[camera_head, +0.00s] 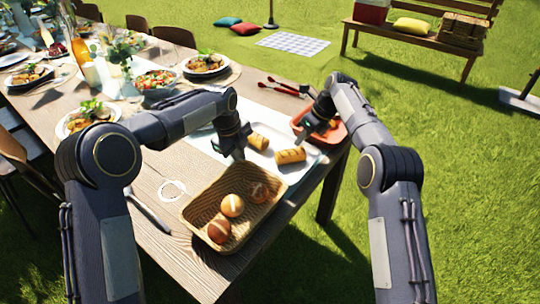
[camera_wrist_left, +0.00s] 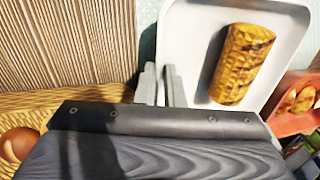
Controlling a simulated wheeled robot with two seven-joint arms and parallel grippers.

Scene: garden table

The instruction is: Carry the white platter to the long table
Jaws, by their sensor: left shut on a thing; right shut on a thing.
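The white platter (camera_head: 281,136) is at the near right end of the long wooden table (camera_head: 160,170), with two golden grilled rolls (camera_head: 290,156) on it. I cannot tell whether it touches the tabletop. My left gripper (camera_head: 239,152) is shut on the platter's left rim. In the left wrist view its fingers (camera_wrist_left: 162,86) meet the rim of the platter (camera_wrist_left: 185,45), with one roll (camera_wrist_left: 240,62) in sight beyond. My right gripper (camera_head: 309,128) is at the platter's far right side, shut on its rim; its fingertips are partly hidden.
A wicker basket of bread (camera_head: 195,211) stands close in front of the platter, and an orange dish (camera_head: 338,132) is right beside it. Red-handled tongs (camera_head: 284,88) lie behind. Plates, bowls and glasses fill the table's far left. Grass is open to the right; a bench (camera_head: 408,32) stands behind.

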